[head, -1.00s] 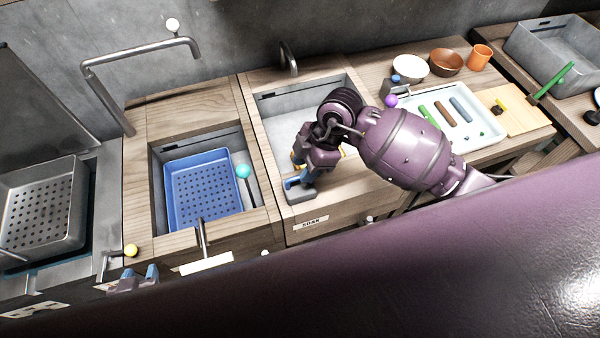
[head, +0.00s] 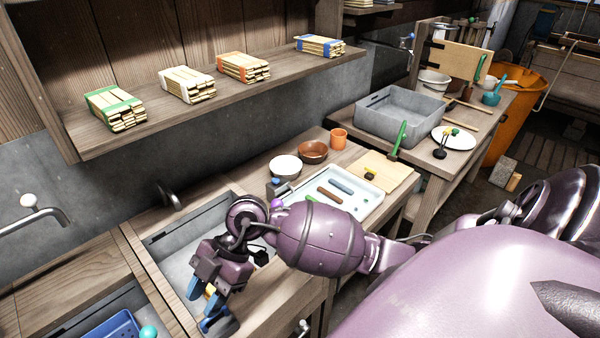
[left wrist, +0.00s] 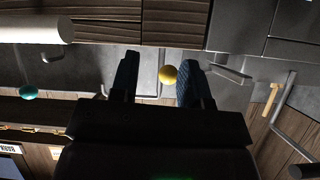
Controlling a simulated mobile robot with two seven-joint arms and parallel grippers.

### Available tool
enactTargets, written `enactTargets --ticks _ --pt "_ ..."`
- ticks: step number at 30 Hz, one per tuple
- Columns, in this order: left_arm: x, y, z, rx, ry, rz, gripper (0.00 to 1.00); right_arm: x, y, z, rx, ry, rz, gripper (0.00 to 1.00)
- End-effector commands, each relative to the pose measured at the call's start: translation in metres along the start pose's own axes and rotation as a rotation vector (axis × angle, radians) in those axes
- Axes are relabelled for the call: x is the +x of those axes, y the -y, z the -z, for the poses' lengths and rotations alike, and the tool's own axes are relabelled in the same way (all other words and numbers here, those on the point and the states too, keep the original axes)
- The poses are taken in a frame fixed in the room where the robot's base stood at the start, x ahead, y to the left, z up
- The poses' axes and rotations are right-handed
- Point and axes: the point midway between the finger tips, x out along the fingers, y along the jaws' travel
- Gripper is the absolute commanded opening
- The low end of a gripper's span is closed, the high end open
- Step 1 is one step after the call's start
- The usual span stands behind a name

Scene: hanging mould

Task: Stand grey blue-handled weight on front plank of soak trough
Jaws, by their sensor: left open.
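A small grey block with a blue top (head: 275,183), seemingly the blue-handled weight, stands beside the white bowl behind the tray; it is small and partly hidden by a purple ball. The soak trough (head: 160,238) is the grey basin in the wooden counter, with its front plank (head: 268,303) on the near side.
A white tray (head: 348,207) with coloured bars, a white bowl (head: 286,167), a brown bowl (head: 313,152) and an orange cup (head: 338,139) stand right of the trough. A blue perforated basket (head: 115,328) sits in the left sink. A shelf (head: 215,105) with stick bundles overhangs the back.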

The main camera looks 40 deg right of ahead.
Motion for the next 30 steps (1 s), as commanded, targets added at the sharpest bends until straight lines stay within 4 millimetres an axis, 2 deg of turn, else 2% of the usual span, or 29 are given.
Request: enactTargets --ticks 2,6,8,11,14,17,20,24,27,30 --pt "0.0 0.0 0.0 0.0 0.0 0.0 0.43 0.009 0.007 0.021 -0.054 -0.227 -0.061 0.38" --pt "0.0 0.0 0.0 0.0 0.001 0.0 0.43 0.001 0.005 0.048 -0.105 -0.564 -0.284 0.38" --pt "0.0 0.0 -0.001 0.0 0.001 0.0 0.43 -0.008 0.001 0.051 -0.1 -0.671 -0.414 0.38" --pt "0.0 0.0 -0.001 0.0 0.001 0.0 0.43 -0.026 -0.007 0.044 -0.05 -0.792 -0.659 0.38" --pt "0.0 0.0 -0.001 0.0 0.001 0.0 0.43 -0.044 -0.013 0.021 0.048 -0.832 -0.914 0.38" --pt "0.0 0.0 -0.001 0.0 0.001 0.0 0.43 -0.057 -0.012 -0.018 0.191 -0.786 -1.152 0.38" --pt "0.0 0.0 -0.001 0.0 0.001 0.0 0.43 -0.061 -0.001 -0.066 0.37 -0.668 -1.341 0.38" --pt "0.0 0.0 -0.001 0.0 0.001 0.0 0.43 -0.049 0.036 -0.137 0.652 -0.418 -1.476 0.38" --pt "0.0 0.0 -0.001 0.0 0.001 0.0 0.43 -0.032 0.071 -0.176 0.826 -0.245 -1.474 0.38" --pt "0.0 0.0 -0.001 0.0 0.001 0.0 0.43 -0.015 0.102 -0.2 0.95 -0.119 -1.428 0.38"
